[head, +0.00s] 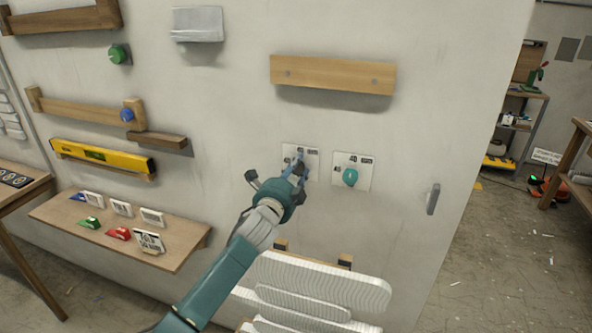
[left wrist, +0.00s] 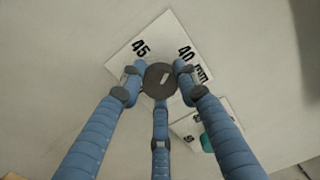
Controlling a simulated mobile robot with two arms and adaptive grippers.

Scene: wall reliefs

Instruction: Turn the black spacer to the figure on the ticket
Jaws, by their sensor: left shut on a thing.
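The black spacer (left wrist: 160,81) is a round dark dial with a pale mark on its face. It sits on a white plate (left wrist: 160,38) that shows 45, 40 and more print partly hidden. My left gripper (head: 299,170) has its fingers around the spacer and is shut on it; in the left wrist view the gripper (left wrist: 158,84) has fingertips touching its rim. In the head view the gripper hides most of the spacer. A printed card (head: 149,242), perhaps the ticket, leans on the low shelf; its text is too small to read surely. My right gripper is not in view.
A second plate (head: 366,160) with a teal knob (head: 350,177) is just right of the gripper. A wooden ledge (head: 333,75) is above, a dark handle (head: 432,199) to the right. A white slatted object (head: 315,285) stands below. The wooden shelf (head: 180,255) holds small cards.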

